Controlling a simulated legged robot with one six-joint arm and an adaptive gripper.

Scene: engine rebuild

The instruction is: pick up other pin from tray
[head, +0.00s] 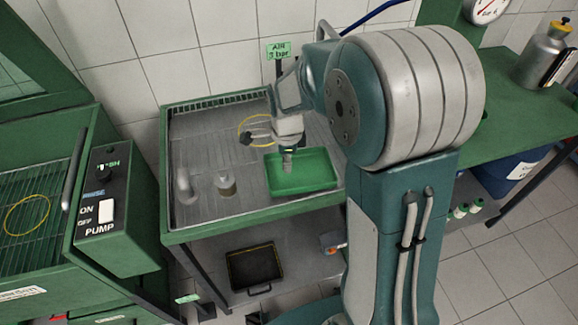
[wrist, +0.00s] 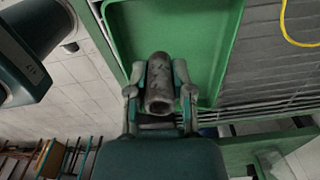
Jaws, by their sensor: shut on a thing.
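The pin is a short grey hollow cylinder (wrist: 159,88) with dark smudges, its open end facing the camera in the wrist view. My gripper (wrist: 160,100) is shut on the pin, one finger on each side. In the head view my gripper (head: 287,150) points down over the green tray (head: 318,181), and the grey pin (head: 287,163) shows below it. The green tray (wrist: 205,22) fills the upper middle of the wrist view behind the pin. I see no other part in it. I cannot tell whether the pin touches the tray floor.
The tray stands on a grated bench (head: 250,210) with a raised rim. A yellow ring (head: 241,131) lies behind the tray. A piston-like part (head: 225,184) and a pale cylinder (head: 186,187) stand to the left. A pump control box (head: 115,210) adjoins the bench at left.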

